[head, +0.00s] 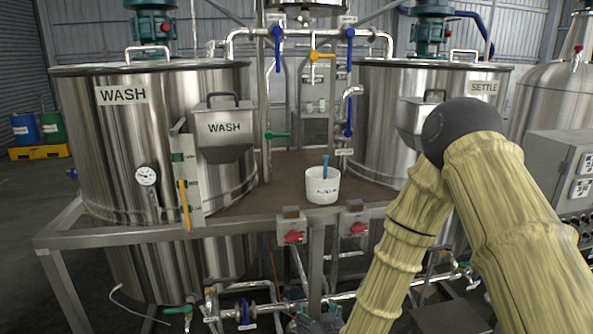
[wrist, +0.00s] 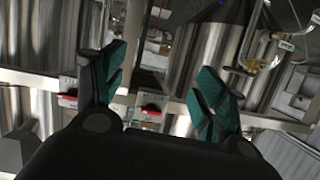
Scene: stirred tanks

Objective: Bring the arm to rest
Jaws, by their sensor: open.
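My arm shows in the head view at the right, bent at a dark elbow joint, in front of the SETTLE tank (head: 385,100). My gripper is outside the head view. In the wrist view my gripper (wrist: 160,95) has its two dark fingers with green pads spread apart. Nothing is between the fingers. Behind them, out of reach as far as I can tell, are the frame rail and two red switches (wrist: 150,108).
The WASH tank (head: 110,125) stands at the left with a hopper (head: 222,128). A white bucket (head: 322,186) with a blue handle sits on the deck between the tanks. Red switches (head: 293,236) line the front rail. A control cabinet (head: 565,165) stands at the right.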

